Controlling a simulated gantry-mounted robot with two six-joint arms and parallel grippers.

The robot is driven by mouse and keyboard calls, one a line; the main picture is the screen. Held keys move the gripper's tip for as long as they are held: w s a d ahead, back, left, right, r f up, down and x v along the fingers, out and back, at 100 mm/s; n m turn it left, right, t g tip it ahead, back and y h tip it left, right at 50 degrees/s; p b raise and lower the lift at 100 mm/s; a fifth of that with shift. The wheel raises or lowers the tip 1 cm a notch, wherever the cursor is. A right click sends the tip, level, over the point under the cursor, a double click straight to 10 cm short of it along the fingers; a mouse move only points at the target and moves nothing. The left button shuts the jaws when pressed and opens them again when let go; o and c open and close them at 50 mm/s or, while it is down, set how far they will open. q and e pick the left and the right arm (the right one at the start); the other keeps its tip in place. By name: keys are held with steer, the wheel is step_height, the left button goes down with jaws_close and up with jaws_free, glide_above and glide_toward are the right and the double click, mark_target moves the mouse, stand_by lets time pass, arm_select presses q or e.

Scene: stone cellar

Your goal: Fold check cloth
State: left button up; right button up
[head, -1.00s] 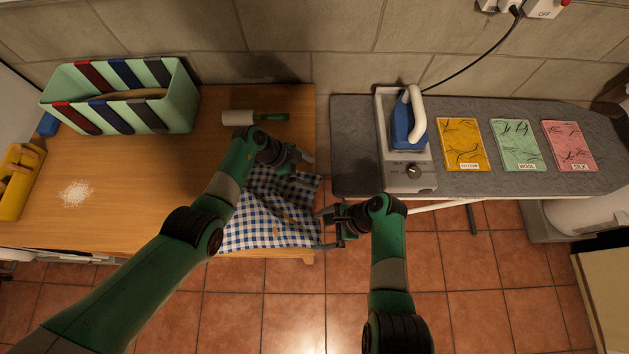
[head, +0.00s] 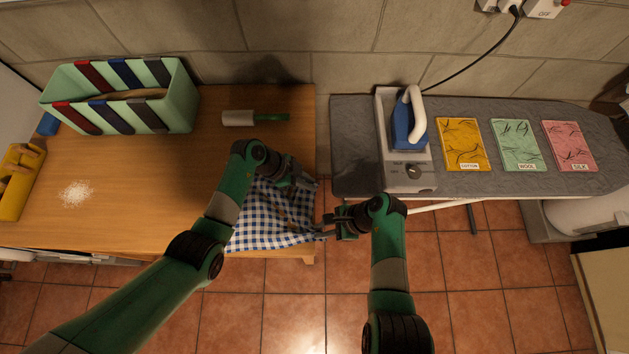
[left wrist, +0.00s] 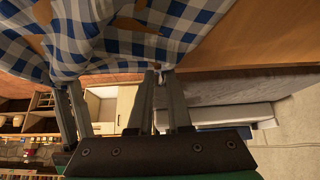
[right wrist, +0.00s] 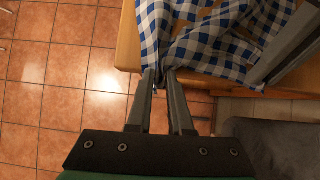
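The blue-and-white check cloth (head: 265,220) lies rumpled at the table's right front corner, with its right part gathered between my grippers. It shows in the left wrist view (left wrist: 190,20) and the right wrist view (right wrist: 200,45), with wood-coloured patches among its folds. My left gripper (head: 308,185) is above the cloth's upper right part; its fingers (left wrist: 158,74) are close together at a cloth edge and look shut on it. My right gripper (head: 328,227), just past the table edge, has its fingers (right wrist: 161,73) shut on the cloth's front right corner. The left arm hides part of the cloth.
The wooden table (head: 150,190) carries a striped bin (head: 165,115), a lint roller (head: 240,118), white grains (head: 75,194) and a yellow caddy (head: 15,190). Right of a gap stands the ironing board (head: 355,150) with an iron (head: 403,125) and several coloured cards.

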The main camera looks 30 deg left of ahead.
arm_select(q)
steer(key=shift+s+d, duration=0.1)
steer(key=shift+s, duration=0.15)
jaws_close()
arm_select(e)
jaws_close()
